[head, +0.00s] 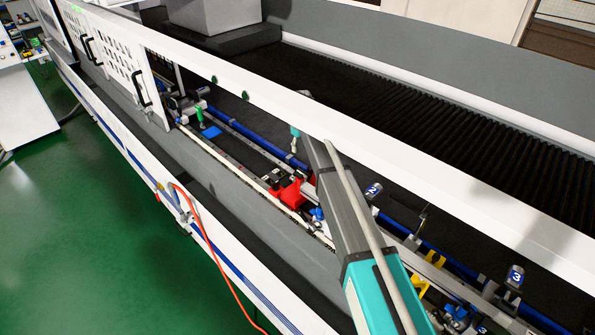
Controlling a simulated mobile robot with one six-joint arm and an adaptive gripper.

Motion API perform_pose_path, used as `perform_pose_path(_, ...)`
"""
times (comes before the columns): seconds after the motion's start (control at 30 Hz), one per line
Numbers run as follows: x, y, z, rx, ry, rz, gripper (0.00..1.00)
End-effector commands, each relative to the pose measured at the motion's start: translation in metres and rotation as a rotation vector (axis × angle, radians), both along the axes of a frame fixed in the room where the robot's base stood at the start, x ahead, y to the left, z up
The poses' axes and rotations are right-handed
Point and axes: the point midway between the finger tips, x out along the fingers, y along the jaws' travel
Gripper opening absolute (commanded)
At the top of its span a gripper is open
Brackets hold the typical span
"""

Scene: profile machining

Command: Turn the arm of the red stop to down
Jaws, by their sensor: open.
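The red stop (289,195) sits on the rail assembly inside the machine, near the middle of the head view. The position of the stop's turning arm cannot be made out at this size. My arm reaches from the bottom of the view up to the white beam. A small teal and grey end part of it shows above and behind the stop. My gripper's fingers cannot be seen.
A long white beam (400,180) runs diagonally above the rails. A blue rod (245,130) runs behind the stop. Yellow stop parts (434,260) and numbered blocks (373,191) stand to the right. A green-handled part (199,113) stands left. An orange cable (205,235) hangs outside the front.

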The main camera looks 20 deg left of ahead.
Motion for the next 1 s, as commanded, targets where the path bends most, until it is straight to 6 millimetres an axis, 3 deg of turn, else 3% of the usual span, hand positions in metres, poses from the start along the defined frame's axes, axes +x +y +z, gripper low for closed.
perform_pose_path(0.47,-0.003,0.004,-0.009,0.000,0.000,0.004,0.60)
perform_pose_path(1.0,-0.004,0.005,-0.048,0.000,0.000,0.005,0.60)
